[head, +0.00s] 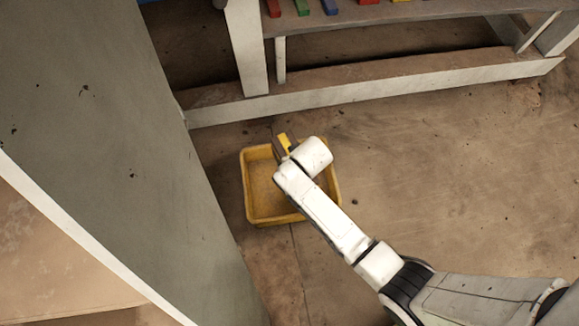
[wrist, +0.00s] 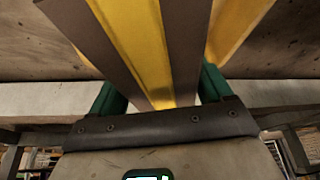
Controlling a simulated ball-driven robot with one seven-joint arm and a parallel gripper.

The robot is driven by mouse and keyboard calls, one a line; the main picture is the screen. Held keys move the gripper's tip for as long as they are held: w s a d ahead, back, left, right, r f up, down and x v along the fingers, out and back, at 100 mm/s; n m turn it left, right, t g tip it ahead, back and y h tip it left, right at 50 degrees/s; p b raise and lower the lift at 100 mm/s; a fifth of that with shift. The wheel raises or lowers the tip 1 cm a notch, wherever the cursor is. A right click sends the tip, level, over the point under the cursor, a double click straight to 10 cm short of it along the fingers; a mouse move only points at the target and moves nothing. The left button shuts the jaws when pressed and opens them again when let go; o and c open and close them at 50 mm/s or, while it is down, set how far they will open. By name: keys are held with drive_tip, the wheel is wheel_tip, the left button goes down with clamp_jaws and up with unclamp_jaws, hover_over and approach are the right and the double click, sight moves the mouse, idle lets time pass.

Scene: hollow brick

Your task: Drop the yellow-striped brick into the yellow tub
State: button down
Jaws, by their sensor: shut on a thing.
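The yellow-striped brick (head: 283,143) is brown with a yellow band. It is held at the end of my arm, over the back rim of the tub in the head view. The wrist view shows the brick (wrist: 140,40) large between two green fingers. My gripper (wrist: 160,92) is shut on it. The yellow tub (head: 247,188) stands on the floor, its inside bare where visible. My arm hides its right part. A yellow strip at the upper right of the wrist view looks like part of the tub (wrist: 238,25). The brick's height above the tub is unclear.
A pale bench (head: 350,20) with several coloured blocks stands behind the tub, with a low beam (head: 380,92) along the floor. A large grey panel (head: 110,130) rises at the left. The brown floor (head: 450,170) to the right is clear.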

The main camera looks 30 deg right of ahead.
drive_tip(key=shift+w+f+b, duration=0.1)
drive_tip(key=shift+f+b, duration=0.3)
drive_tip(key=shift+f, duration=0.2)
drive_tip(key=shift+c, duration=1.1)
unclamp_jaws()
drive_tip(key=shift+o, duration=1.1)
drive_tip(key=shift+f, duration=0.15)
drive_tip(key=p+v, duration=0.6)
drive_tip(key=v, duration=0.5)
